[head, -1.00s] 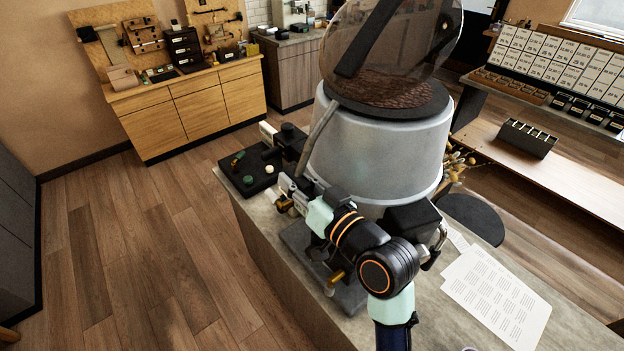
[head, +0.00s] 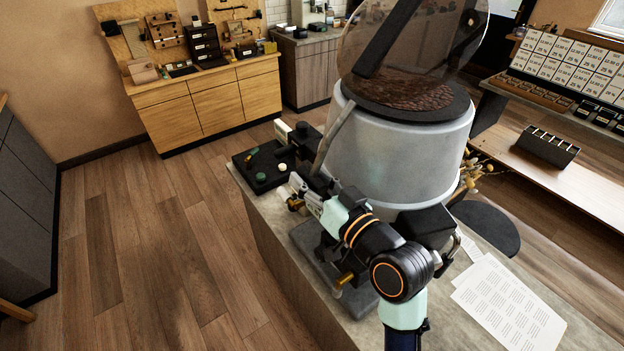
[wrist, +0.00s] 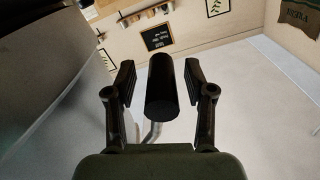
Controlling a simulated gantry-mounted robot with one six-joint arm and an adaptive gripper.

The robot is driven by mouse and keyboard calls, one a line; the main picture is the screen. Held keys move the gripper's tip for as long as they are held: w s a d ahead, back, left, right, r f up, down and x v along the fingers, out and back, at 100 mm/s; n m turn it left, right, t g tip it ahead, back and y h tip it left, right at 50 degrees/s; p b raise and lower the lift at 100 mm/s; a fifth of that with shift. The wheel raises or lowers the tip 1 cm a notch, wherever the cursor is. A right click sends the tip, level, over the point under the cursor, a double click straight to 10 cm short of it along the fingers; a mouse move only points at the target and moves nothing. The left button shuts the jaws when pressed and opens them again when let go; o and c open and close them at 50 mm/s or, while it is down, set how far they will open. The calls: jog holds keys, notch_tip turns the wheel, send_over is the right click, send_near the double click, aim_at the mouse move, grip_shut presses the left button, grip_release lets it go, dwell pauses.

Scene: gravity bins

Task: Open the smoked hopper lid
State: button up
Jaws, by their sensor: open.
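The smoked hopper lid (head: 405,35) is a see-through brownish dome with a black band, over dark beans (head: 405,92) on top of a pale grey drum (head: 395,150). The picture's top edge cuts it off. A grey rod (head: 334,138) slants down the drum's left side towards my arm. In the wrist view my gripper (wrist: 160,85) is open, with a finger on each side of a black cylindrical grip (wrist: 162,88). Gaps show between the grip and both fingers. A bent grey rod (wrist: 152,131) shows below the grip. In the head view, my fingertips are hard to make out.
The drum stands on a grey counter (head: 270,225). A black tray (head: 262,165) with small knobs lies at its left, and printed sheets (head: 508,305) lie at the right. A wooden cabinet (head: 205,105) stands behind. The floor at the left is clear.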

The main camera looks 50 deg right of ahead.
jog(key=v, duration=1.2)
jog(key=w+a+f+n+g+y, duration=0.1)
jog(key=w+a+f+n+y, duration=0.15)
jog(key=w+a, duration=0.4)
jog(key=w+a+f+n+g+y, duration=0.1)
jog(key=w+a+f+y, duration=0.15)
jog(key=a, duration=0.65)
jog(key=a+f+n+g, duration=0.1)
jog(key=a+f+n, duration=0.15)
jog(key=a, duration=0.55)
jog(key=a+f+n+g, duration=0.1)
jog(key=a+f+g, duration=0.15)
jog(key=a, duration=0.55)
notch_tip(320, 180, up, 15)
jog(key=d+t+p, duration=0.1)
jog(key=p, duration=1.4)
jog(key=shift+w+y, duration=0.3)
jog(key=shift+w, duration=0.1)
